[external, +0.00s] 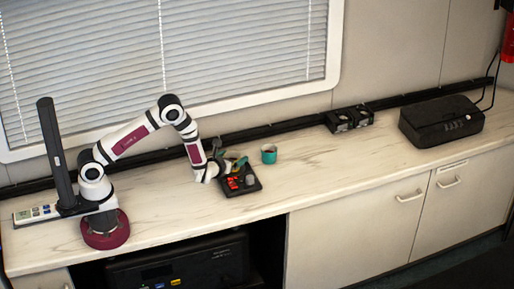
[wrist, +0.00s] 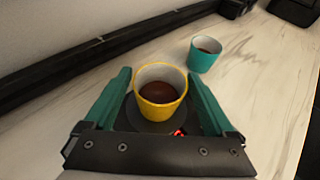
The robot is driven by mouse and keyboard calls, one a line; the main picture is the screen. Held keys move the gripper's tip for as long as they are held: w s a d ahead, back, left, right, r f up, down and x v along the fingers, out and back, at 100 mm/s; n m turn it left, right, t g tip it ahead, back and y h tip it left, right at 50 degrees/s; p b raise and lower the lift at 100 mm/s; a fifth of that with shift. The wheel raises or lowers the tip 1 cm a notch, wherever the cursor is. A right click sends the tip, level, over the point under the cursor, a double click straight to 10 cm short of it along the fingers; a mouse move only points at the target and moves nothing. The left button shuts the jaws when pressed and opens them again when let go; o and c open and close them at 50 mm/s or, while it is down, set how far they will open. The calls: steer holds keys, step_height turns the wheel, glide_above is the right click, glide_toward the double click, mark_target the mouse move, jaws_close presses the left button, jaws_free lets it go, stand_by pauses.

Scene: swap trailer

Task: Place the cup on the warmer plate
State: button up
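A yellow cup (wrist: 161,92) with brown liquid stands upright between the two green fingers of my gripper (wrist: 161,76) in the wrist view. The fingertips sit close on either side of its rim; I cannot tell whether they touch it. A dark round plate (wrist: 158,127) shows below the cup, partly hidden by it. I cannot tell if the cup rests on that plate. In the external view my gripper (external: 234,162) is low over the back left of a black tray (external: 240,193), and the cup there is mostly hidden.
A teal cup (external: 269,154) stands just right of the tray; it also shows in the wrist view (wrist: 204,54). Red items (external: 233,183) and a small grey item (external: 249,180) are on the tray. A black box (external: 441,121) stands far right.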

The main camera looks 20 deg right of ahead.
steer(key=shift+o, duration=0.5)
steer(key=shift+s+a+r, duration=0.1)
steer(key=shift+r, duration=0.05)
steer(key=v, duration=1.1)
steer(key=shift+s+a+r, duration=0.2)
steer(key=shift+s+a, duration=0.05)
